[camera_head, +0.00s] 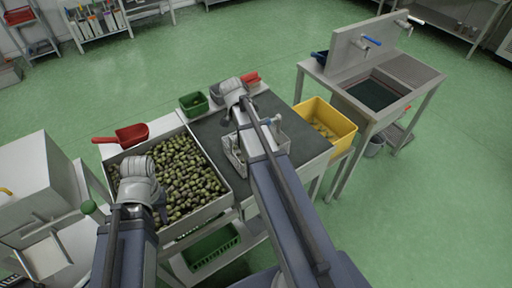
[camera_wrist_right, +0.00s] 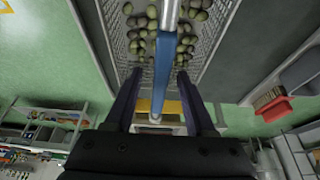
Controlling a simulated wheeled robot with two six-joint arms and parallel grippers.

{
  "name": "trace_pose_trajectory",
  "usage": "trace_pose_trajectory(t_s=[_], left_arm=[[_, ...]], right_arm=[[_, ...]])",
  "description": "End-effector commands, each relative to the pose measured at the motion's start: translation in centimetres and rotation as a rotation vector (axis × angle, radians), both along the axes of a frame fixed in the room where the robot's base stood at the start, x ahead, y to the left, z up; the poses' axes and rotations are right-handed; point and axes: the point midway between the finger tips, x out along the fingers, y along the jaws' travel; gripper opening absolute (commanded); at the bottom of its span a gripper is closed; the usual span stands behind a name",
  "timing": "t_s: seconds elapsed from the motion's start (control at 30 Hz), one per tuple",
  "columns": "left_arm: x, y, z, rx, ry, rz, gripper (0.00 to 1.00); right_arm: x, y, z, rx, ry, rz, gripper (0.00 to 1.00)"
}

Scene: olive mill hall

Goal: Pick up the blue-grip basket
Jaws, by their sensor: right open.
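The blue-grip basket is a wire basket (camera_wrist_right: 118,40) with olives in it; in the right wrist view it fills the top middle. Its blue grip (camera_wrist_right: 162,72) runs between the two fingers of my right gripper (camera_wrist_right: 158,76), which is open with a gap on both sides. In the head view the basket (camera_head: 232,157) stands on the dark mat, mostly hidden behind my right arm. My left gripper (camera_head: 160,212) is over the near-left part of the olive tray, its jaws too small and covered to read.
A wide tray of olives (camera_head: 229,198) stands left of the dark mat (camera_head: 296,148). A red scoop (camera_head: 130,135), a green container (camera_head: 193,103) and a yellow crate (camera_head: 340,123) surround them. A sink (camera_head: 375,94) stands to the right. A green crate (camera_head: 212,246) is below.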

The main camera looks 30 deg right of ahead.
Motion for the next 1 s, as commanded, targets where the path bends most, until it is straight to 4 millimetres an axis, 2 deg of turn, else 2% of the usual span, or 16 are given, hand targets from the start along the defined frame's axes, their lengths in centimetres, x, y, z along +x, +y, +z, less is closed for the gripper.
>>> trace_pose_trajectory(t_s=[0.37, 0.83, 1.0], left_arm=[[0.00, 0.00, -0.15, 0.000, 0.000, 0.000, 0.34], [0.00, 0.00, -0.15, 0.000, 0.000, 0.000, 0.34], [0.00, -0.01, -0.15, 0.000, 0.000, 0.000, 0.34]], right_arm=[[0.00, 0.01, -0.16, 0.000, 0.000, 0.000, 0.54], [0.01, 0.00, -0.15, 0.000, 0.000, 0.000, 0.01], [0.00, 0.00, -0.15, 0.000, 0.000, 0.000, 0.00]])
